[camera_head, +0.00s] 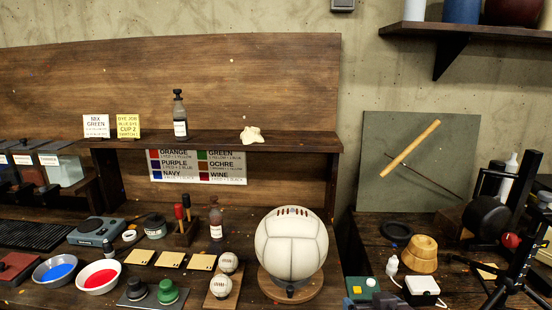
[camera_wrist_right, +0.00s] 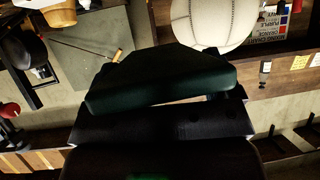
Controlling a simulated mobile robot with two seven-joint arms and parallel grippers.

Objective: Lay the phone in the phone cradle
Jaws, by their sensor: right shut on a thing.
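My right gripper (camera_wrist_right: 160,105) fills the middle of the right wrist view. It is shut on a dark slab, which I take to be the phone (camera_wrist_right: 160,82). The slab is nearly black with a green tint and is held clear of the bench. The gripper's dark parts and the low light hide where its edges end. Neither gripper shows clearly in the head view. I cannot pick out the phone cradle for sure; a black stand with thin legs (camera_head: 512,272) is at the right edge of the head view.
A cream leather ball (camera_head: 291,245) stands on a round wooden base mid-bench. A green-grey board (camera_head: 385,125) leans behind.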

